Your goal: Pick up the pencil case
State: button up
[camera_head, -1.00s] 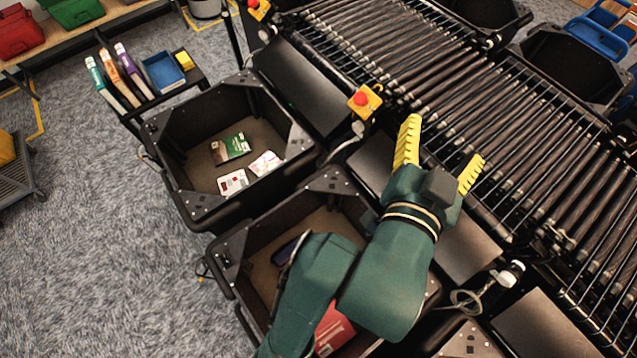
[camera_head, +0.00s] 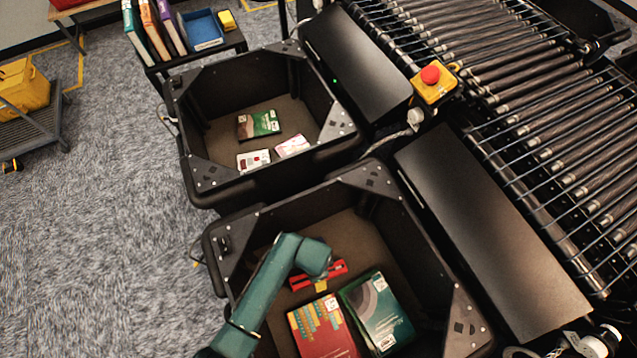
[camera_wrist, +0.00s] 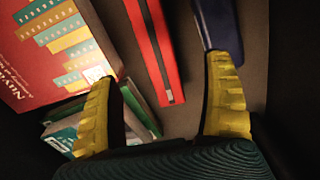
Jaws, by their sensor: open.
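A long red case with a black stripe along it (camera_wrist: 154,45), which looks like a pencil case, lies on the floor of the near black bin (camera_head: 262,222). It also shows in the head view (camera_head: 335,268), partly hidden by my arm. My gripper (camera_wrist: 164,70) is open, pointing down into this bin. In the wrist view the red case's near end lies between the two yellow fingers, with room on both sides. The right finger overlaps a dark blue item (camera_wrist: 220,25); whether they touch I cannot tell. In the head view my gripper is mostly hidden, with a little yellow showing.
A red book (camera_head: 322,330) and a dark green book (camera_head: 378,312) lie beside the case in the near bin. The far bin (camera_head: 235,90) holds a green book (camera_head: 258,124) and two small boxes. Bin walls surround my gripper. A roller conveyor (camera_head: 560,110) runs on the right.

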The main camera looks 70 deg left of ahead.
aim_at(298, 283)
notch_tip(298, 283, down, 5)
jog(key=shift+w+r+b, duration=0.1)
jog(key=shift+r+b, duration=0.1)
jog(key=shift+b, duration=0.3)
jog(key=f, duration=0.1)
jog(key=f+b, duration=0.1)
jog(key=f, duration=0.1)
jog(key=f+b, duration=0.1)
jog(key=f, duration=0.1)
jog(key=shift+w+d, duration=0.2)
jog(key=shift+w, duration=0.1)
jog(key=c, duration=1.4)
